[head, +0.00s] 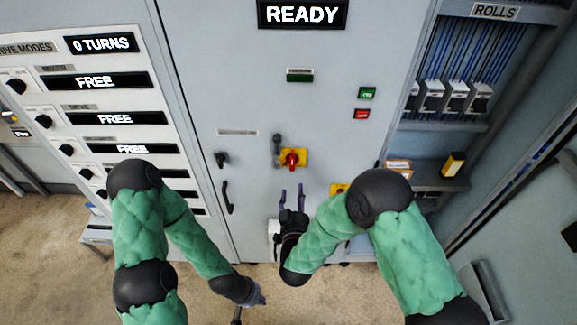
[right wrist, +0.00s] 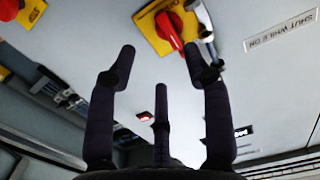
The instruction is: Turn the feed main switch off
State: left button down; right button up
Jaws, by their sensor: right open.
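A red rotary switch handle on a yellow plate (head: 291,158) sits on the grey cabinet door. It also shows at the top of the right wrist view (right wrist: 170,30). Its name label is not readable, so I cannot confirm it is the feed main switch. A grey metal lever (head: 277,146) is just left of it in the head view. My right gripper (head: 291,190) is open and empty, just below the switch, apart from it, with its fingers pointing towards the door. My left gripper (head: 257,297) is low at the bottom centre; its fingers are too small to judge.
A second yellow plate (head: 339,188) is partly hidden by my right arm. A black door handle (head: 227,197) and a black knob (head: 221,159) are to the left. Green (head: 367,92) and red (head: 361,114) buttons are at upper right. The display (head: 302,14) reads READY.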

aim_at(292, 162)
jog(key=w+r, duration=0.1)
jog(key=w, duration=0.9)
jog(key=shift+w+a+r+t, duration=0.2)
jog(key=shift+w+r+t, duration=0.1)
grip_shut()
